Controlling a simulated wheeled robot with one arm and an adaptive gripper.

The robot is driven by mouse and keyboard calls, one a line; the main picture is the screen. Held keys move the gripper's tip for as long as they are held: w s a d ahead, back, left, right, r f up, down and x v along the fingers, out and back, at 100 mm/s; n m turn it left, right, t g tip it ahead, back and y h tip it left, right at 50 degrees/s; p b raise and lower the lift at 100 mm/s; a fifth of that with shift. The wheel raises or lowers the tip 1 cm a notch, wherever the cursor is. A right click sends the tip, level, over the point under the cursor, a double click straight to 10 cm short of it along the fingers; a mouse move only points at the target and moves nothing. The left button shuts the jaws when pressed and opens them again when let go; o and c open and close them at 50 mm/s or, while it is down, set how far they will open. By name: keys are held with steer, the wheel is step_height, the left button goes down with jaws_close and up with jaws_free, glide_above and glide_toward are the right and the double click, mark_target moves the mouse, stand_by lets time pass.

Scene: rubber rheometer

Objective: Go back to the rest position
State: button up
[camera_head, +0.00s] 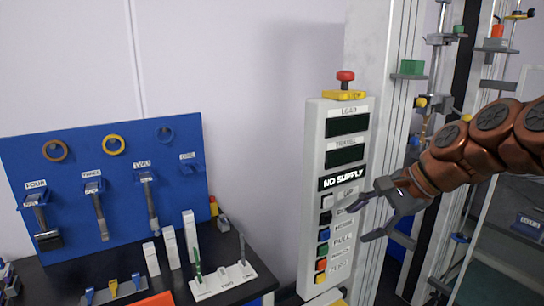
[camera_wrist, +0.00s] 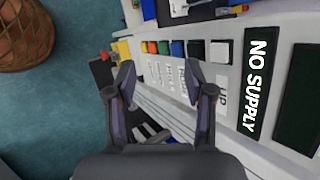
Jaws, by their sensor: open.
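My gripper (camera_head: 368,215) is at the end of my copper-coloured arm, in front of the lower half of a white control panel (camera_head: 312,220). In the head view its fingers are spread and hold nothing. In the wrist view the open gripper (camera_wrist: 162,85) points toward the panel's column of coloured buttons (camera_wrist: 176,48), with a gap between the fingertips. The panel carries a black "NO SUPPLY" display (camera_wrist: 258,85). I cannot tell whether a fingertip touches the panel.
A red emergency knob (camera_head: 345,76) tops the panel. A machine frame with metal columns (camera_head: 385,60) stands behind my arm. At left, a blue tool board (camera_head: 120,190) stands behind a black bench (camera_head: 75,285) with white blocks (camera_head: 171,248). Blue-green floor (camera_wrist: 60,110) shows in the wrist view.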

steer(key=s+a+f+n+g+h, duration=0.1)
steer(key=s+a+f+n+g, duration=0.15)
steer(key=s+f, duration=0.3)
steer(key=s+a+f+n+g+h, duration=0.1)
steer(key=s+a+f+n+h, duration=0.1)
steer(key=s+f+n, duration=0.35)
steer(key=s+d+f+n+g+h, duration=0.1)
steer(key=s+f, duration=0.3)
steer(key=s, duration=0.5)
steer(key=s+d+f+n+g+h, duration=0.1)
steer(key=s+d+f+n+h, duration=0.1)
steer(key=s+f, duration=0.3)
steer(key=s+d+n, duration=0.1)
steer(key=s, duration=0.2)
steer(key=shift+s+d+h, duration=0.25)
steer(key=shift+s+h, duration=0.05)
steer(key=shift+s, duration=0.1)
steer(key=shift+f, duration=0.1)
